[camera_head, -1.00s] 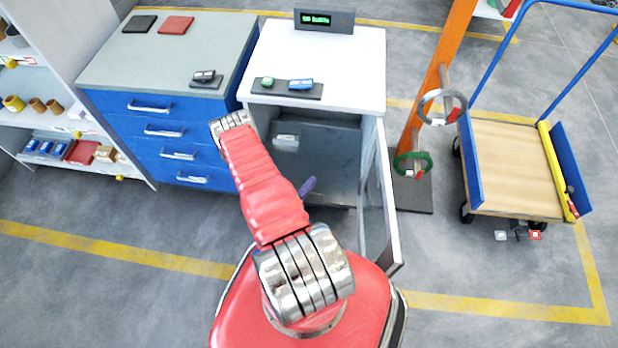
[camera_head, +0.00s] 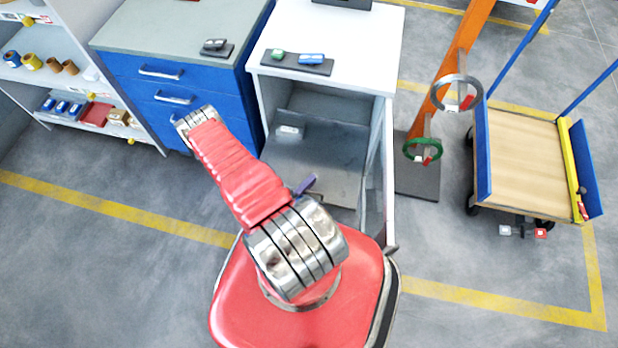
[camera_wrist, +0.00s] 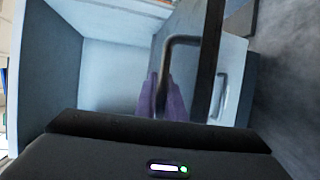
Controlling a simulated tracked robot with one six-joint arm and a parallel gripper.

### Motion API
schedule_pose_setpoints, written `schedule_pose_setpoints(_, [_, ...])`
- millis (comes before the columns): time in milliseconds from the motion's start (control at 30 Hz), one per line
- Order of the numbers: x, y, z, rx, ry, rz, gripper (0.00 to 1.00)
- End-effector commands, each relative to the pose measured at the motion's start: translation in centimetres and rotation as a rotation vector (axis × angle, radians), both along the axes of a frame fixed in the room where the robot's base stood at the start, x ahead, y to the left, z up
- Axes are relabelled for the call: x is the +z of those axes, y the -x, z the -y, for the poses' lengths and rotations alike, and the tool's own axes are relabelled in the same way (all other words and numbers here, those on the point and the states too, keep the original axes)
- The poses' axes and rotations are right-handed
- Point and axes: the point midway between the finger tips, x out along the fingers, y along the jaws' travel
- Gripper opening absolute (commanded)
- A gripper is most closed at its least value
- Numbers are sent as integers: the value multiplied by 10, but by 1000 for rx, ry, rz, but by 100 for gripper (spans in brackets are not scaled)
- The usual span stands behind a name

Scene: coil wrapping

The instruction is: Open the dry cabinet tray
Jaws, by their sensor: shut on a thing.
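The dry cabinet (camera_head: 395,45) is a white unit with its door (camera_head: 388,165) standing open on the right. Inside, the grey tray (camera_head: 330,165) shows below the white top, with a small pale item (camera_head: 289,132) near its left side. My gripper (camera_head: 305,185) shows in the head view only as a purple fingertip at the tray's front; my arm hides part of it. In the wrist view, my gripper's purple fingers (camera_wrist: 162,100) are shut on a dark bent bar handle (camera_wrist: 167,58). The handle's lower end is hidden between the fingers.
A blue drawer cabinet (camera_head: 128,68) stands close on the left. An orange post with rings (camera_head: 430,105) and a flat cart (camera_head: 530,150) stand to the right. Open floor (camera_head: 110,260) lies to the left of my base. Shelves are at far left.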

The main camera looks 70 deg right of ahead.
Motion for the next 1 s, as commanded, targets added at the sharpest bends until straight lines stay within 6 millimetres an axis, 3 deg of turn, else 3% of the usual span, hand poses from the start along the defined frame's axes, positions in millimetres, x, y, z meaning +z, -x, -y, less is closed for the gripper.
schedule_pose_setpoints(167, [-4,-2,1,4,-10,7,0])
schedule_pose_setpoints(200, [-4,-2,1,3,-9,7,11])
schedule_pose_setpoints(300, [-3,-3,1,3,-8,7,17])
schedule_pose_setpoints(633, [1,-2,1,1,-4,6,17])
schedule_pose_setpoints(867, [19,-2,2,0,-2,6,17])
schedule_pose_setpoints(933, [28,-2,2,0,-1,5,24])
schedule_pose_setpoints(1000, [38,-2,2,0,1,4,38])
